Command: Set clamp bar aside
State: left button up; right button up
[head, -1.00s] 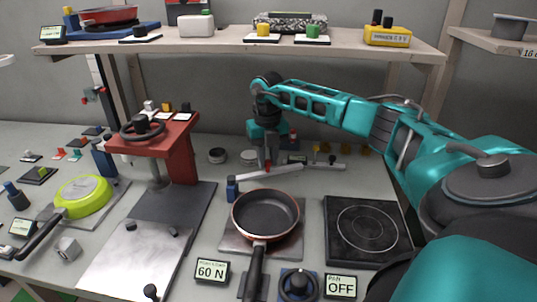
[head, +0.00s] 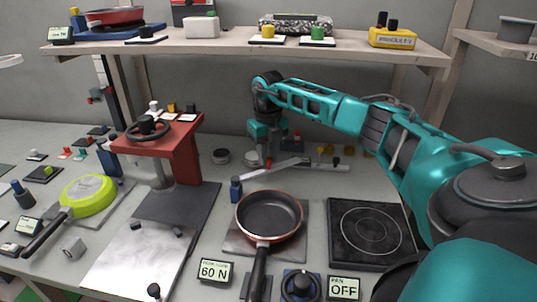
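The clamp bar (head: 283,167) is a light grey bar behind the frying pan. It runs from a blue post (head: 236,188) at its left end up and back to the right. My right gripper (head: 265,163) reaches down onto the middle of the bar from behind. Its narrow fingers appear closed around a small red-topped part there, though the contact is small and partly hidden. The frying pan (head: 269,216), dark with a red rim, sits on a grey plate (head: 236,243) in front of the bar. My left gripper is not in view.
A black hotplate (head: 364,233) lies right of the pan. A red press (head: 187,160) with a handwheel stands at left. A rail with knobs (head: 336,165) and round tins (head: 221,156) lie behind the bar. A shelf (head: 230,45) hangs above.

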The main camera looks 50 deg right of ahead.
jog(key=o, duration=0.4)
jog(key=shift+o, duration=0.2)
